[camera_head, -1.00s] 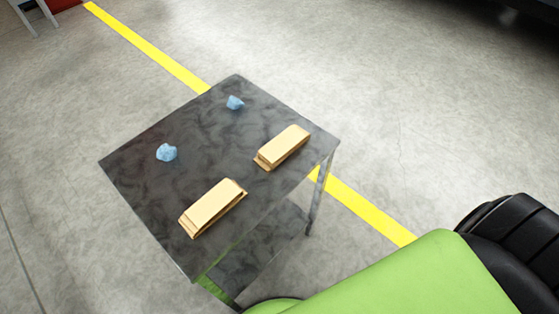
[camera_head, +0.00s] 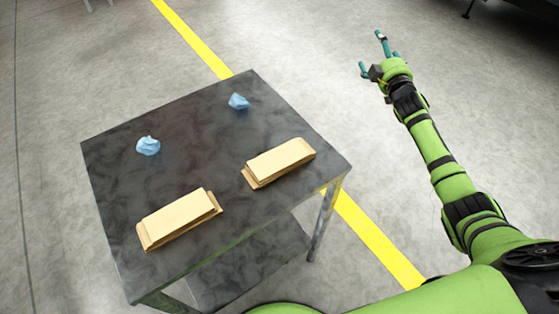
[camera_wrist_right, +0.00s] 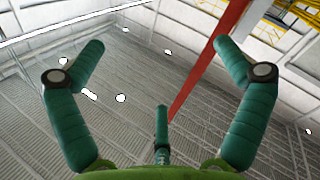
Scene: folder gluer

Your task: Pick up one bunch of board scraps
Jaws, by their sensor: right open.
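Two bunches of tan board scraps lie flat on a dark metal table (camera_head: 200,160). The nearer bunch (camera_head: 180,217) is at the front left of the top, and the other bunch (camera_head: 279,162) is at the right side. My right gripper (camera_head: 378,52) is open and empty, out over the floor to the right of and beyond the table, well apart from both bunches. In the right wrist view its teal fingers (camera_wrist_right: 160,75) are spread with nothing between them. My left gripper is not in view.
Two crumpled blue pieces, one at the left (camera_head: 148,146) and one at the back (camera_head: 238,101), lie on the table's far half. A yellow floor line (camera_head: 375,240) runs past the table. The floor to the right is clear.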

